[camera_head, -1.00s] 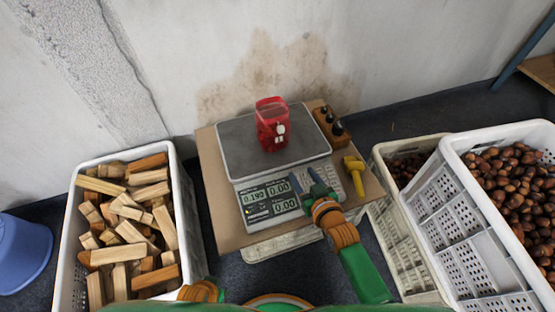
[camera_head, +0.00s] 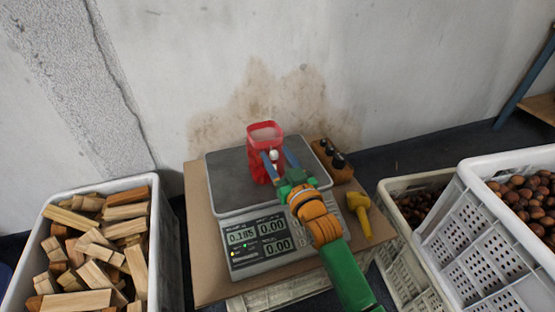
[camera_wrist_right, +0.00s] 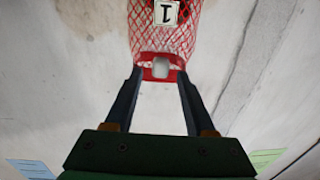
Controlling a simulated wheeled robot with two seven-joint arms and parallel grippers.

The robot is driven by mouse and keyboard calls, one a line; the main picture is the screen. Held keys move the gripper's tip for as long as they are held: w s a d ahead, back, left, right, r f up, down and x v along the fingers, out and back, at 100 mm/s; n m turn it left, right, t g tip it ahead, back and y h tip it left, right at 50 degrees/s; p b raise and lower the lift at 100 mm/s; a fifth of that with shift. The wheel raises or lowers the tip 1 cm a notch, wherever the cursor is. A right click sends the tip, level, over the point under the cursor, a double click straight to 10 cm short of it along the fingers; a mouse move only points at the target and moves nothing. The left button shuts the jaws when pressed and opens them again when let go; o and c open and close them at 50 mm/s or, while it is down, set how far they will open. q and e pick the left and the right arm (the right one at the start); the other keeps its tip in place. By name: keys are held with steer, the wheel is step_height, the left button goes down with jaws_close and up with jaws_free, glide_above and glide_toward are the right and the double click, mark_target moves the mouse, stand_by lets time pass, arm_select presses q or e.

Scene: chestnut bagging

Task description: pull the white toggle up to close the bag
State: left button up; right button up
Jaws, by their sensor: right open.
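The red mesh bag (camera_head: 266,132) stands upright on the scale's grey plate (camera_head: 228,180), its top rim open. The white toggle (camera_head: 274,155) is on the bag's front side, between my right gripper's fingers. My right gripper (camera_head: 278,158) is open, its two dark fingers reaching to either side of the toggle. In the right wrist view the bag's netting (camera_wrist_right: 165,38) with a white label marked 1 (camera_wrist_right: 166,12) is ahead, and the open fingers (camera_wrist_right: 160,76) flank a red band with a pale piece in it. I cannot tell there whether they touch it. My left gripper is out of view.
A box with black knobs (camera_head: 331,158) and a yellow tool (camera_head: 358,210) lie right of the scale. Crates of chestnuts (camera_head: 468,222) stand at the right. A crate of wood blocks (camera_head: 160,235) stands at the left. The wall is behind.

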jaws_close()
stand_by(1.4)
